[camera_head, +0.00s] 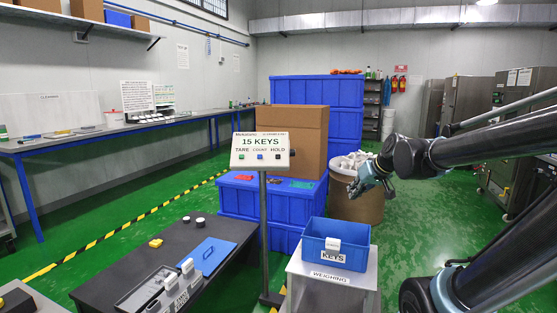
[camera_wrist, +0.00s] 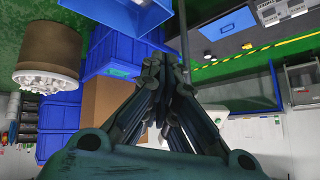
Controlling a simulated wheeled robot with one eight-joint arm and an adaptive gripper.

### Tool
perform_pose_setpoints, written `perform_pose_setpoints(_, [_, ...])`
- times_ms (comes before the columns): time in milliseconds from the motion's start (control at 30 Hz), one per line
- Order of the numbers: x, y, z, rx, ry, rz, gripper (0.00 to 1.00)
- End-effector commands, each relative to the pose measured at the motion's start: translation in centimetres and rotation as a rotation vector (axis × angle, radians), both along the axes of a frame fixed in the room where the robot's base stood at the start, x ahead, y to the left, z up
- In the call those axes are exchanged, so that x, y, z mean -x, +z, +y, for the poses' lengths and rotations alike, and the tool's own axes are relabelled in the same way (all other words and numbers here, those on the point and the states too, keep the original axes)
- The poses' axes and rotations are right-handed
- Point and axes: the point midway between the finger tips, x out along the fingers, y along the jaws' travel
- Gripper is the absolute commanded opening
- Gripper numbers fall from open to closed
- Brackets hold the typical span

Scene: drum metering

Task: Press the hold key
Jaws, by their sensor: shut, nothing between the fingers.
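Below the reading are the labels TARE, COUNT and HOLD, with a small key under each. The hold key (camera_head: 278,156) is the rightmost, and the blue count key (camera_head: 260,156) is in the middle. My gripper (camera_head: 353,192) is to the right of the panel and apart from it, with its fingers pointing left. In the wrist view my gripper (camera_wrist: 166,65) has its fingers together and empty. I cannot make out the hold key in the wrist view.
A blue bin labelled KEYS (camera_head: 318,241) holds a white item on the weighing stand (camera_head: 337,277). A brown drum of white pieces (camera_head: 361,207) stands behind my gripper. Blue crates and a cardboard box (camera_head: 302,120) stand behind the panel. A dark table (camera_head: 120,276) is at lower left.

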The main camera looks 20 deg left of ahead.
Motion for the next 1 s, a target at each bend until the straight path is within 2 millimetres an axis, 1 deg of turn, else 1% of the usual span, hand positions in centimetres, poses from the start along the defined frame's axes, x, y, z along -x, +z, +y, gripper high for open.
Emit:
perform_pose_setpoints(33, [-1.6,1.2,2.1,-0.027,0.029,-0.035,0.00])
perform_pose_setpoints(67, [-2.5,1.9,3.2,-0.044,0.045,-0.057,0.00])
perform_pose_setpoints(100, [-3.7,2.8,4.8,-0.066,0.063,-0.086,0.00])
perform_pose_setpoints(167, [-5.3,4.2,7.1,-0.101,0.089,-0.129,0.00])
perform_pose_setpoints(200, [-6.4,5.0,8.7,-0.123,0.105,-0.157,0.00])
perform_pose_setpoints(267, [-7.9,6.2,11.2,-0.158,0.125,-0.199,0.00])
perform_pose_setpoints(300, [-8.9,7.0,12.7,-0.180,0.136,-0.226,0.00])
perform_pose_setpoints(367, [-10.3,8.1,15.2,-0.213,0.152,-0.264,0.00])
perform_pose_setpoints(400, [-11.2,8.8,16.8,-0.235,0.163,-0.289,0.00])
perform_pose_setpoints(467, [-12.4,9.8,19.3,-0.268,0.173,-0.327,0.00])
perform_pose_setpoints(500, [-13.2,10.4,20.8,-0.289,0.177,-0.350,0.00])
perform_pose_setpoints(600, [-14.8,11.5,24.6,-0.337,0.186,-0.401,0.00])
perform_pose_setpoints(700, [-16.0,12.3,27.6,-0.375,0.186,-0.440,0.00])
perform_pose_setpoints(800, [-16.8,12.7,29.7,-0.401,0.183,-0.469,0.00])
perform_pose_setpoints(900, [-17.2,13.0,31.0,-0.416,0.180,-0.485,0.00])
perform_pose_setpoints(1000, [-17.4,13.0,31.5,-0.422,0.178,-0.492,0.00])
